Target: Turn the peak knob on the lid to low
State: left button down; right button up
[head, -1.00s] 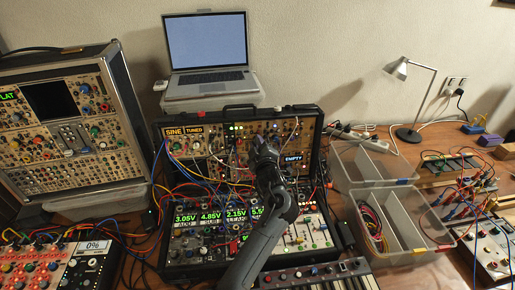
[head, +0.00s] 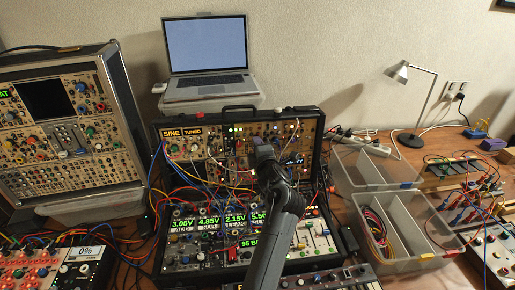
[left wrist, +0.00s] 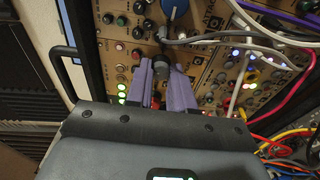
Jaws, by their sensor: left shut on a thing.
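The synth case stands open, and its upright lid (head: 320,135) holds a panel of knobs, lights and cables. My left gripper (head: 264,144) is at the middle of this lid panel in the head view. In the left wrist view its two purple fingers (left wrist: 161,80) are shut on a small black knob (left wrist: 160,66), one finger on each side. The knob's label and pointer cannot be read, so I cannot tell its setting or confirm that it is the peak knob. In the head view the gripper hides the knob. My right gripper is in neither view.
Patch cables (head: 185,190) hang across the lid and lower panel. A large blue knob (left wrist: 174,8) and grey cables lie close to the fingers. A laptop (head: 207,45) stands behind, a clear bin (head: 408,258) at right, and a keyboard (head: 335,281) in front.

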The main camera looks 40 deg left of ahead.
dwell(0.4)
pick_arm(q)
jog(key=c, duration=1)
grip_release()
jog(key=r, duration=0.2)
jog(key=r+p, duration=0.1)
jog(key=r, duration=0.2)
jog(key=shift+d, duration=0.2)
jog(key=d+r, duration=0.2)
jog(key=d, duration=0.1)
jog(key=d+r+p, duration=0.1)
jog(key=d+r, duration=0.1)
jog(key=d, duration=0.2)
jog(key=d+r, duration=0.2)
jog(key=d, duration=0.2)
jog(key=shift+d, duration=0.15)
